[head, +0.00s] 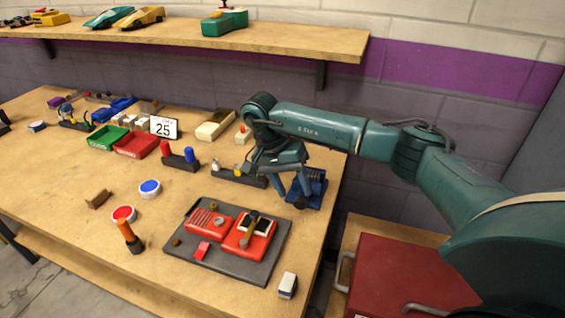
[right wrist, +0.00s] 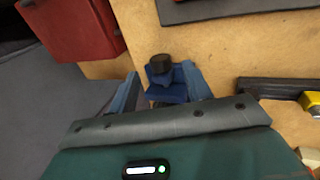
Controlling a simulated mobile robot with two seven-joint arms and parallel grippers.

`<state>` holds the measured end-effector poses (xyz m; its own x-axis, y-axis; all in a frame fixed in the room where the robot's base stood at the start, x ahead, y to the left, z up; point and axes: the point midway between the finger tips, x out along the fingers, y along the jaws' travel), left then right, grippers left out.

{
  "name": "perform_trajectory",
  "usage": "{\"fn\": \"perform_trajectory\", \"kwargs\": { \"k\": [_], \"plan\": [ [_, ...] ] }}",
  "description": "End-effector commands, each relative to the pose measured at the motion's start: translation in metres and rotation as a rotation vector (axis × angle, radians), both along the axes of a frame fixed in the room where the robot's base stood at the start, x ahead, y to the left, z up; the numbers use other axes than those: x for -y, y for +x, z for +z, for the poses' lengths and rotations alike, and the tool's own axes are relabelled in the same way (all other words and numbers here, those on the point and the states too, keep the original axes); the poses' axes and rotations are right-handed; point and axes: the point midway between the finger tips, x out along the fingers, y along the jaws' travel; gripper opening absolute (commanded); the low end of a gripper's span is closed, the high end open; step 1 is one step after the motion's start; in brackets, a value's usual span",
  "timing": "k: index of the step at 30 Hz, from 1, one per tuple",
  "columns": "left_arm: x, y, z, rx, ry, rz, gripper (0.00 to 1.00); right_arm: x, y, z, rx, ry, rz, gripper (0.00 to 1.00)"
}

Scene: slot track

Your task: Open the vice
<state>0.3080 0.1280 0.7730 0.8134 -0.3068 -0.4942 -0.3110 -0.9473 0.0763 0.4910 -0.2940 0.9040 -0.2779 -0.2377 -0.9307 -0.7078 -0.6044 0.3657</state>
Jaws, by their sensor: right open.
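The blue vice (head: 311,186) stands at the right edge of the workbench, below my right gripper in the head view. In the right wrist view the vice (right wrist: 165,94) shows between my fingers, with a dark round knob (right wrist: 160,63) towards the far side. My right gripper (head: 291,188) is open, with one finger on each side of the vice, and it hides part of the vice. Whether the fingers touch it, I cannot tell. How far apart the vice's jaws stand is too small to see. My left gripper is not in view.
A dark tray (head: 186,256) with red parts lies in front of the vice. A black holder (head: 238,177) stands left of my gripper. A red toolbox (head: 400,277) stands right of the bench. A white block (head: 288,284) sits near the front edge.

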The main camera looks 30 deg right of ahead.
Motion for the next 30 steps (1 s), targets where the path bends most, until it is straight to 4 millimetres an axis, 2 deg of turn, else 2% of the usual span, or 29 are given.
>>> {"fn": "perform_trajectory", "kwargs": {
  "k": [6,12,18,27,30],
  "plan": [
    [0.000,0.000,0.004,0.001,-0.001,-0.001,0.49,-0.012,0.015,0.051,0.005,-0.001,0.000,0.49],
    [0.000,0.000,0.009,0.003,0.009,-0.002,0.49,-0.020,0.024,0.079,0.002,-0.001,-0.001,0.49],
    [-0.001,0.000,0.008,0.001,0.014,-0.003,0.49,-0.022,0.026,0.087,0.000,-0.001,-0.002,0.49],
    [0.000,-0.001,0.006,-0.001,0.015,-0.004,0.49,-0.022,0.026,0.087,0.001,0.000,-0.007,0.49],
    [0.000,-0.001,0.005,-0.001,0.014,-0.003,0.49,-0.021,0.024,0.083,0.020,0.000,-0.067,0.49]
  ]
}}
